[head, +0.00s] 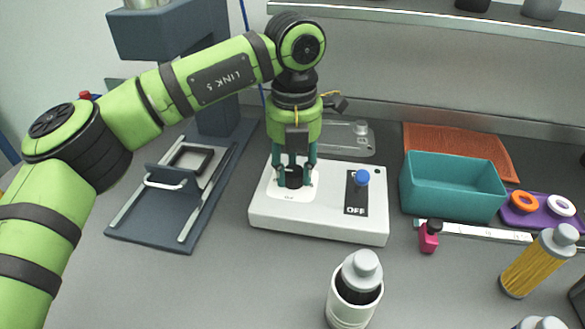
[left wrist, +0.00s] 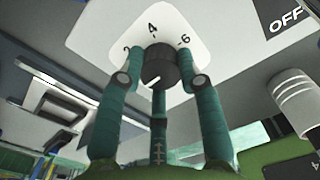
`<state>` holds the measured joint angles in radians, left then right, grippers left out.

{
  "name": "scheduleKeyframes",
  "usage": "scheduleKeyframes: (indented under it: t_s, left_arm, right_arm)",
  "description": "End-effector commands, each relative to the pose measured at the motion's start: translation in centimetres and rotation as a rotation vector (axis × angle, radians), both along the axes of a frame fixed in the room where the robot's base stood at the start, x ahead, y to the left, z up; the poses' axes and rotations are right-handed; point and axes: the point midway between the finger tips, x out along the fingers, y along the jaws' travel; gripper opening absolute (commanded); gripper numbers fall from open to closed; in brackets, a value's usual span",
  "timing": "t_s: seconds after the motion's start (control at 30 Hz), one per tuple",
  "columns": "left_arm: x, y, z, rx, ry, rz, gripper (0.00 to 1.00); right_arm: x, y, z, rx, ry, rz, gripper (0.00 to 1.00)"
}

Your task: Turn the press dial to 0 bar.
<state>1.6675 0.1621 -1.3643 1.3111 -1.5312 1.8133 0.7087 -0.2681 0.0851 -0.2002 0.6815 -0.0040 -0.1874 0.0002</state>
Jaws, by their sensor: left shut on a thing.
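The press dial is a black round knob (left wrist: 160,65) on a white scale plate (left wrist: 130,22) with the figures 2, 4 and 6 showing. A white line on the knob points down and left in the left wrist view, below the 2. The 0 mark is not visible. The plate is on top of a pale control box (head: 318,222). My left gripper (head: 294,184) points straight down over the box and is shut on the dial, with its teal fingers on either side, also seen in the left wrist view (left wrist: 160,78). My right gripper is not in view.
A blue-tipped switch (head: 362,178) marked OFF stands on the box, right of my gripper. A dark press frame (head: 150,232) is at left. A white cup with a grey-capped bottle (head: 350,305) stands in front. A teal bin (head: 455,200) and pink clamp (head: 429,238) lie right.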

Motion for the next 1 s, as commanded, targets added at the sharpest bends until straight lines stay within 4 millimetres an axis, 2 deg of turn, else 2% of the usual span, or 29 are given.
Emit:
scheduleKeyframes:
  t_s: [0.43,0.47,0.5,0.73,0.83,1.0]
  left_arm:
    - [0.3,-0.1,0.3,-0.009,-0.013,0.016,0.03]
    - [0.3,-0.1,0.3,-0.009,-0.013,0.016,0.48]
    - [0.3,-0.1,0.3,-0.008,-0.013,0.016,0.60]
    - [0.2,0.0,0.2,-0.005,-0.008,0.013,0.60]
    - [0.2,0.0,0.2,-0.004,-0.007,0.013,0.60]
    - [0.2,-0.1,1.8,-0.005,-0.009,0.013,0.60]
  right_arm:
    - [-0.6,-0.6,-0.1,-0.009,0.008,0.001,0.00]
    - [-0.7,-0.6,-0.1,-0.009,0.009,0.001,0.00]
    - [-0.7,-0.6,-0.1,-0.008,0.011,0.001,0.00]
    - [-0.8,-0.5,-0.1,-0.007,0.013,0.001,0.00]
    - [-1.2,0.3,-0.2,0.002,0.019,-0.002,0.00]
    - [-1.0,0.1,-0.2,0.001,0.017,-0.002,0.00]
